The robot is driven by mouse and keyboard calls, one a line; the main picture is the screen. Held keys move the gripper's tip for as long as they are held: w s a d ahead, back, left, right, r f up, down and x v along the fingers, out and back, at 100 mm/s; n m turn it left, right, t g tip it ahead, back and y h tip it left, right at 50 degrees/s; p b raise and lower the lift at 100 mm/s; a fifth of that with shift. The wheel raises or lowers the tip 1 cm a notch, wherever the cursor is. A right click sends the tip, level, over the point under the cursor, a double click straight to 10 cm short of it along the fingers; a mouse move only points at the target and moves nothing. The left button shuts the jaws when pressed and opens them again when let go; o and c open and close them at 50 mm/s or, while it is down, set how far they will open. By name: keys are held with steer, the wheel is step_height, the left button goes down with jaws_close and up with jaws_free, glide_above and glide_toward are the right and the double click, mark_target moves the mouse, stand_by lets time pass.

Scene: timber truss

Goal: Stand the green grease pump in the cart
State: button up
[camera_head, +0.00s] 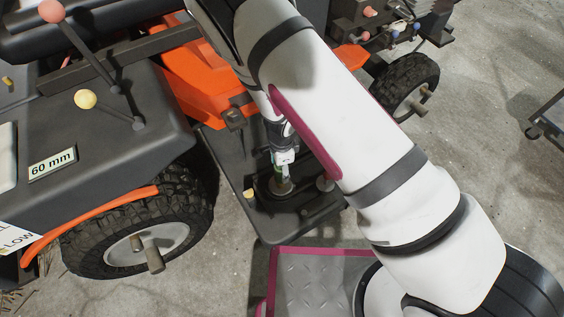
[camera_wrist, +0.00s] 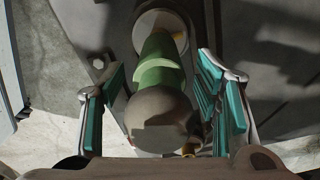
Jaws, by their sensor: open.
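The green grease pump (camera_wrist: 160,76) shows in the wrist view, with a rounded grey-brown end towards the camera and a round pale base beyond. My gripper (camera_wrist: 162,108) is open, with one teal-padded finger on each side of the pump; I cannot tell whether either finger touches it. In the head view, my gripper (camera_head: 284,158) points down over the mower's dark footplate (camera_head: 265,226). A small green part of the pump (camera_head: 278,171) shows below it, mostly hidden by the gripper. A piece of a wheeled frame, perhaps the cart (camera_head: 549,122), shows at the right edge.
Orange bodywork (camera_head: 195,85) is behind. Another wheel (camera_head: 405,95) is at the upper right. Concrete floor (camera_head: 490,150) is open on the right.

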steer(key=shift+f, duration=0.85)
jaws_close()
steer(key=shift+r+p, duration=0.3)
steer(key=shift+r, duration=0.35)
steer(key=c, duration=1)
jaws_free()
jaws_close()
